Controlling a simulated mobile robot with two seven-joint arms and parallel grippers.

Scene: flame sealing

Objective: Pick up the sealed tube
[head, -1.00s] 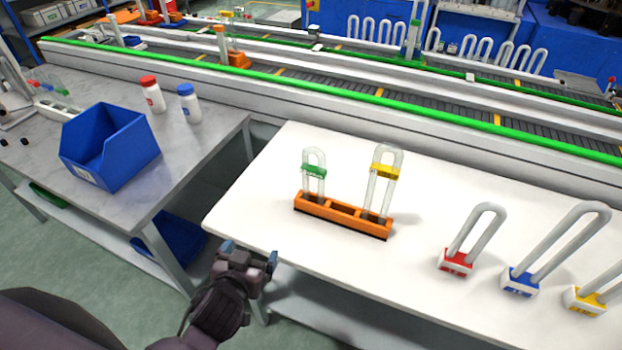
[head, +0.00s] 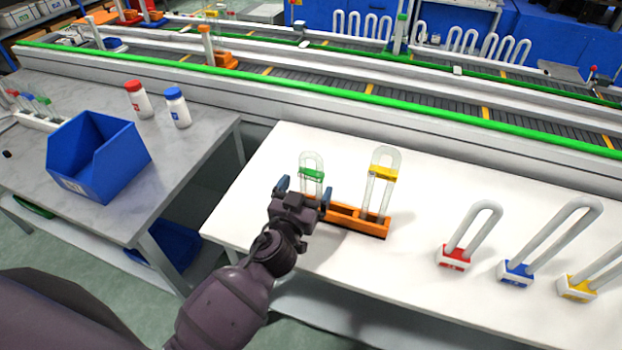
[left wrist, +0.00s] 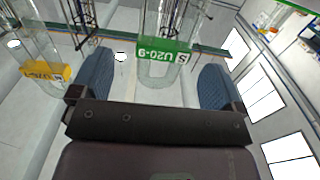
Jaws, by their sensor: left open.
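A clear U-shaped glass tube with a green label (head: 312,174) stands in the left part of the orange rack (head: 343,218). A taller clear U-shaped tube with a yellow label (head: 382,174) stands at the rack's right end. My left gripper (head: 304,190) is open at the green-labelled tube, hiding the rack's left end. In the left wrist view, the green label (left wrist: 163,52), reading U20-9, appears between the two spread blue fingers, with gaps on both sides. The yellow label (left wrist: 47,72) lies outside the left finger. My right gripper is out of view.
Grey U-shaped pieces on red (head: 454,257), blue (head: 516,272) and yellow (head: 577,288) bases stand on the white table's right side. A grey table at left holds a blue bin (head: 98,157) and two bottles. A conveyor (head: 300,102) runs behind.

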